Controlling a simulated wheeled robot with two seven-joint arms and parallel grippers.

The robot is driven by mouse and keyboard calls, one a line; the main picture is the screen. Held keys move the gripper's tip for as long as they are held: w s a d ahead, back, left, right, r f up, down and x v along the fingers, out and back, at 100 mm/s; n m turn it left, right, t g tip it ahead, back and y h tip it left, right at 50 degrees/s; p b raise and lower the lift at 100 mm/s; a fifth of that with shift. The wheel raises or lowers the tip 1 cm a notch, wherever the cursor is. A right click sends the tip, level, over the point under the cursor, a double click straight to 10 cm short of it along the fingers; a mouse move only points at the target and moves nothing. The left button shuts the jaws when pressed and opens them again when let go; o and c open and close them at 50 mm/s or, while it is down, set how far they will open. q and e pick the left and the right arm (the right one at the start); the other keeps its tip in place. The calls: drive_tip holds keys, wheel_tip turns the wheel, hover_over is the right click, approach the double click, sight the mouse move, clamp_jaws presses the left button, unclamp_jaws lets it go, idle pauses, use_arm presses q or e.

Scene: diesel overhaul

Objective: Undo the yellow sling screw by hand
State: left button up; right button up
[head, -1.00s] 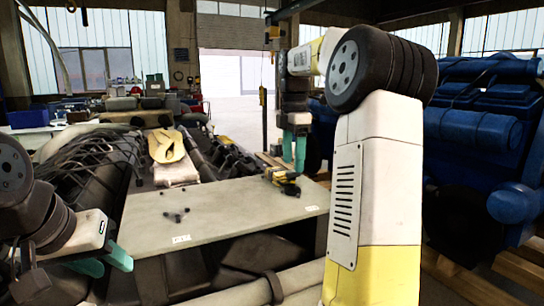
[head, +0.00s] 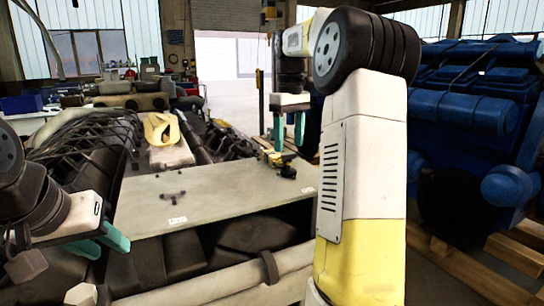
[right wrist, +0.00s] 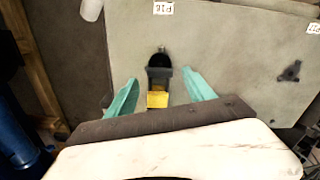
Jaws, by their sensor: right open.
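A small yellow block with a black round part (right wrist: 157,98) lies on the grey plate in the right wrist view, between my right gripper's fingers. I take it for the yellow sling screw; it also shows as a small yellow-and-black piece (head: 272,157) in the head view. My right gripper (right wrist: 160,92) is open, its teal fingers on either side of the piece, with gaps visible. In the head view the right gripper (head: 289,146) is above the plate's far right end. My left gripper (head: 113,247) is open and empty at the plate's left front.
The grey plate (head: 225,195) carries a small black three-armed part (head: 173,196) and white labels. A blue engine (head: 465,110) stands on wooden pallets at right.

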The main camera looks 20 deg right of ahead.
sight(289, 155)
drive_tip(key=m, duration=1.5)
drive_tip(key=shift+m, duration=0.4)
drive_tip(key=m, duration=0.4)
drive_tip(key=shift+m, duration=0.3)
drive_tip(key=shift+f+m, duration=0.25)
drive_tip(key=shift+m, duration=0.35)
drive_tip(key=shift+f, duration=2.25)
clamp_jaws()
